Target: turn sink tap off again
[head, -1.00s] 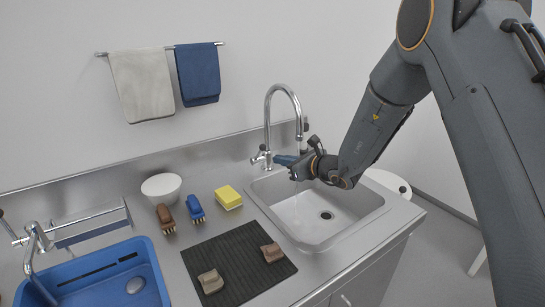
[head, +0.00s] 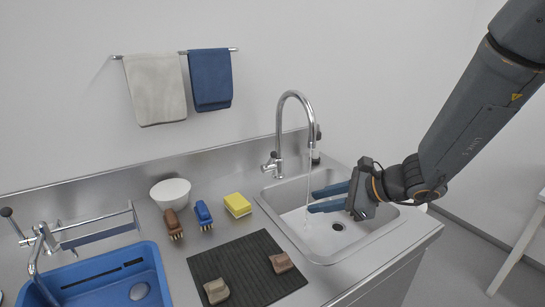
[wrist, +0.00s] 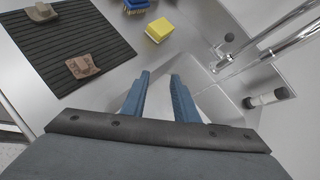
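The chrome tap (head: 281,120) stands behind the sink (head: 385,228), its gooseneck spout curving over the basin. A thin stream of water (head: 308,185) runs from the spout into the basin. The tap's lever (head: 270,165) is at the left of its base; whether it is turned is too small to tell. My gripper (head: 311,201) is over the basin, right of the lever and apart from it, its two blue fingers spread with nothing between them. The wrist view shows the open fingers (wrist: 160,75) pointing forward, with the tap (wrist: 265,50) at upper right.
A dark ribbed mat (head: 240,270) with two brown sherds (head: 281,262) lies left of the sink. A yellow sponge (head: 238,204), brushes (head: 203,214) and a white bowl (head: 170,192) stand behind it. A blue tub (head: 95,275) is at far left.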

